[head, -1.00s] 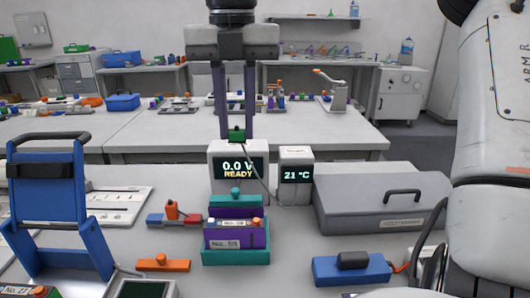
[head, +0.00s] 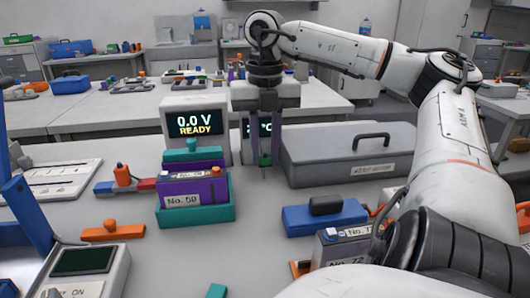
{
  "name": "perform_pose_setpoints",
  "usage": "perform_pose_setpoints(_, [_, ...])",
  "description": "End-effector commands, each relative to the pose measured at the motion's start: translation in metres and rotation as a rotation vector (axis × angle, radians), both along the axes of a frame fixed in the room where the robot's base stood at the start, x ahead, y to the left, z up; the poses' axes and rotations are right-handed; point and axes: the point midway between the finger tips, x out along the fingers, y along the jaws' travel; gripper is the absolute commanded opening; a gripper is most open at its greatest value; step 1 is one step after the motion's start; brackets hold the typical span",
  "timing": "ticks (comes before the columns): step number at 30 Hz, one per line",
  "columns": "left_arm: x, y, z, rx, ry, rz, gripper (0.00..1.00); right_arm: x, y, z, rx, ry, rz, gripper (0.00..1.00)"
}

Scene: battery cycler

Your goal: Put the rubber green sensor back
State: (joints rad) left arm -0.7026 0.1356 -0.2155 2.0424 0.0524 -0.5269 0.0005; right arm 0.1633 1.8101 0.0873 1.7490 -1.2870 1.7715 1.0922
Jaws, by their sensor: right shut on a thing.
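My right gripper (head: 265,160) hangs pointing down above the bench, its dark fingers shut on a small green piece (head: 265,159), the green sensor. A thin dark tip points down from the sensor, apart from the bench as far as I can tell. The gripper is in front of the small temperature display box (head: 246,127) and hides most of its screen. My left gripper is out of view.
Left of the gripper stand the "0.0 V READY" display (head: 196,124) and a teal tray (head: 195,216) with purple battery No. 59 (head: 193,188). A grey lidded case (head: 345,160) is close on the right. A blue block (head: 325,217) lies in front of it.

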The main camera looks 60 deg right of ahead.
Motion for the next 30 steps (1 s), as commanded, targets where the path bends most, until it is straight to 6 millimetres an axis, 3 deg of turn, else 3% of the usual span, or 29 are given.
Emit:
perform_pose_setpoints(12, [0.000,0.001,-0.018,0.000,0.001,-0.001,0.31,0.001,0.001,-0.045,0.001,-0.003,0.000,0.00])
perform_pose_setpoints(23, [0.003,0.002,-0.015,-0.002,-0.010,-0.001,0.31,0.000,0.000,-0.049,-0.001,-0.001,-0.001,0.00])
perform_pose_setpoints(24, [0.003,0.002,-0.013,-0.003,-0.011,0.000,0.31,0.000,0.000,-0.047,-0.001,-0.001,-0.001,0.28])
perform_pose_setpoints(27, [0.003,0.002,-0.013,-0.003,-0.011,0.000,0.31,0.000,0.000,-0.047,0.000,0.000,-0.001,0.41])
perform_pose_setpoints(30, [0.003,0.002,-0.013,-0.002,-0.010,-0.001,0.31,0.000,0.000,-0.047,-0.001,-0.001,-0.001,0.41])
